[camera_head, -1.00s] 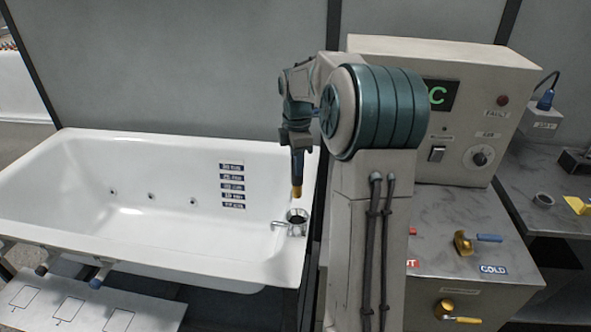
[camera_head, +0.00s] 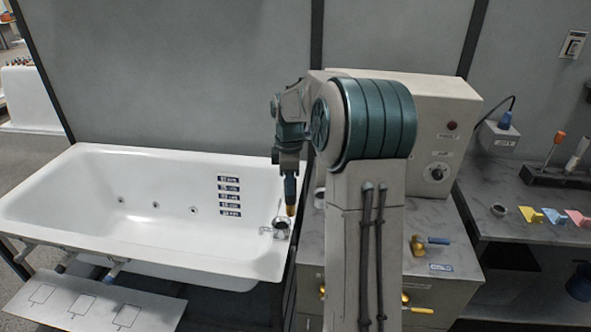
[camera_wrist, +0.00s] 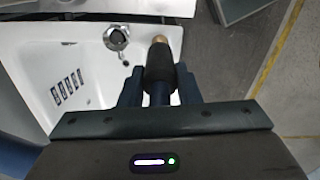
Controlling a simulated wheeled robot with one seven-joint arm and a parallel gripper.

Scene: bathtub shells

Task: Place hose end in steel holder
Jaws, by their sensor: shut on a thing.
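The steel holder (camera_head: 281,224) is a ring with a dark opening at the bathtub's right end. In the wrist view the holder (camera_wrist: 116,36) lies left of the tip, apart in the picture. I cannot tell the height gap.
The white bathtub (camera_head: 150,222) fills the left, with a label strip (camera_head: 229,196) inside. A control box (camera_head: 440,110) and a valve cabinet (camera_head: 445,265) stand right of my arm. A shelf (camera_head: 500,182) at far right holds coloured pieces and a tool rack (camera_head: 555,178).

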